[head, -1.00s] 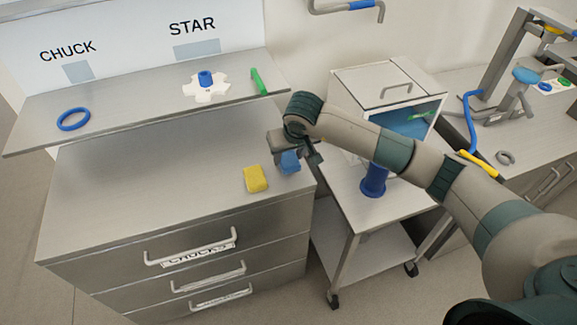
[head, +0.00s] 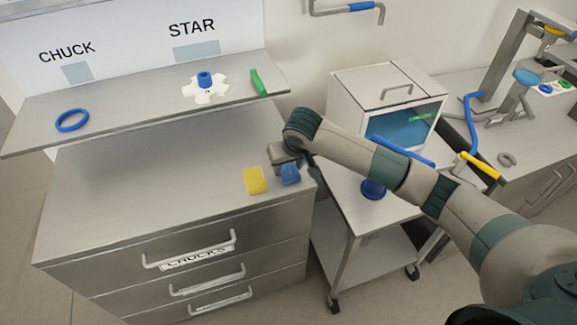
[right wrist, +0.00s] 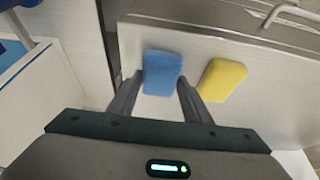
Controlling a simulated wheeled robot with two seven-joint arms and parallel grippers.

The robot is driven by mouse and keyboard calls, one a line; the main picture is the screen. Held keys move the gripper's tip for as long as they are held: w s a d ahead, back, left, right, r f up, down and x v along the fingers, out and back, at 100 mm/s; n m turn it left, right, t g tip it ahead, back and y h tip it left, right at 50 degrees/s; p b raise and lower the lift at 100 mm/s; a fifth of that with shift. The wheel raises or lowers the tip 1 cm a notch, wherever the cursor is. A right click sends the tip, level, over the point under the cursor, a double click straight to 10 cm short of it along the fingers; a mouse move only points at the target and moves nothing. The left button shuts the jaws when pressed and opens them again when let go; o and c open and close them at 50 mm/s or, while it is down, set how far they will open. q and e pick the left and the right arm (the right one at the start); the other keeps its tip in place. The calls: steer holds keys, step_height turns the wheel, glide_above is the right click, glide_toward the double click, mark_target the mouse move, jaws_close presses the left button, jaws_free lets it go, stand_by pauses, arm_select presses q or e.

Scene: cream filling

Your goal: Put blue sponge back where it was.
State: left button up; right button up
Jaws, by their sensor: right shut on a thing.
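The blue sponge (head: 290,174) is at the right end of the steel drawer cabinet's top, just right of the yellow sponge (head: 255,180). My right gripper (head: 287,165) reaches in from the right and is shut on the blue sponge. In the right wrist view the blue sponge (right wrist: 162,72) sits between the two fingers (right wrist: 158,88), with the yellow sponge (right wrist: 223,80) close beside the right finger. The sponge is at or very near the cabinet top; I cannot tell if it touches. My left gripper is not in view.
A steel shelf (head: 150,105) above the cabinet holds a blue ring (head: 72,120), a white star-shaped part (head: 205,89) and a green object (head: 258,82). A trolley (head: 350,215) with a glass-fronted box (head: 388,95) stands to the right. The cabinet top (head: 150,190) left of the sponges is clear.

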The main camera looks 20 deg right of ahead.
steer(key=shift+f, duration=0.15)
steer(key=o, duration=1)
steer(key=shift+r, duration=0.5)
steer(key=p+v, duration=0.5)
steer(key=v, duration=0.6)
steer(key=shift+s+p, duration=0.2)
steer(key=shift+p, duration=0.2)
steer(key=shift+a+r, duration=0.1)
steer(key=shift+r, duration=0.05)
